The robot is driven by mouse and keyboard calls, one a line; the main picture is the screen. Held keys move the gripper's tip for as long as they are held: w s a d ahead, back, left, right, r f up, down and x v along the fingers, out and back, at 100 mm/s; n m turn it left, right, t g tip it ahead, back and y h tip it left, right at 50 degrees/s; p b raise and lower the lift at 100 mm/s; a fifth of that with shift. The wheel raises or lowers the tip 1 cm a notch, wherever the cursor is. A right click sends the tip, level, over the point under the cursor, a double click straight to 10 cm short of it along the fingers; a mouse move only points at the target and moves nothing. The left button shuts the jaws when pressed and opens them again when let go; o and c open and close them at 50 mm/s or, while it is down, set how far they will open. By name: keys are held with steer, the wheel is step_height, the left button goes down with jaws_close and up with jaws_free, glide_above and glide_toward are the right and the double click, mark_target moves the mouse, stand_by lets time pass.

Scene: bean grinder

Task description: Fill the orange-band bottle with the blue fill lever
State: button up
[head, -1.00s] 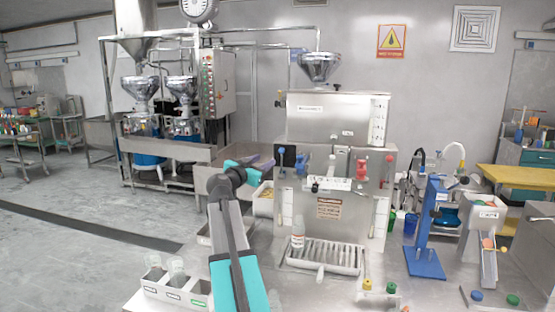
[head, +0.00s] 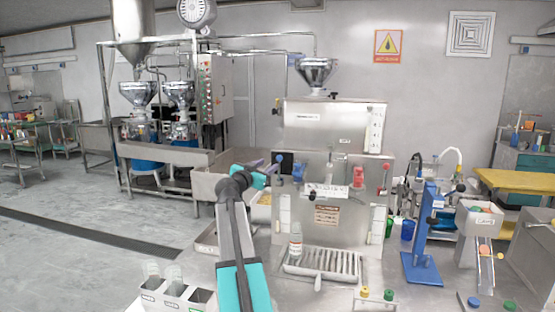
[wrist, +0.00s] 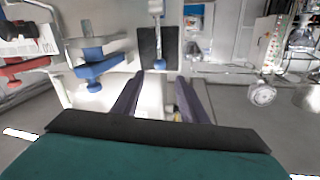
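The orange-band bottle (head: 296,241) stands upright at the left end of the drip tray (head: 322,262), under the steel filling machine (head: 330,145). A lever with a blue ball knob (wrist: 160,64) sits on a dark panel (head: 286,165) at the machine's left. A blue tap-like part (head: 298,172) is just right of the panel; it also shows in the wrist view (wrist: 95,66). My gripper (wrist: 158,92) is open with purple fingers and nothing between them. It is at the machine's left side, with the blue knob ahead between its fingers, apart from them.
A red tap part (head: 358,177) is further right on the machine. A bin with clear bottles (head: 172,288) is at the front left. A blue press stand (head: 424,240) stands at the right. Yellow and green capped items (head: 376,295) are at the front.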

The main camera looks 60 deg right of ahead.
mark_target(278, 159)
steer(key=shift+w+d+p, duration=0.15)
steer(key=shift+d+p, duration=0.35)
steer(key=shift+d, duration=1)
steer(key=shift+w+d+p, duration=0.2)
steer(key=shift+d+p, duration=0.25)
steer(key=shift+d, duration=1)
steer(key=shift+w+d+p, duration=0.15)
steer(key=shift+d+p, duration=0.35)
steer(key=shift+d, duration=1)
jaws_close()
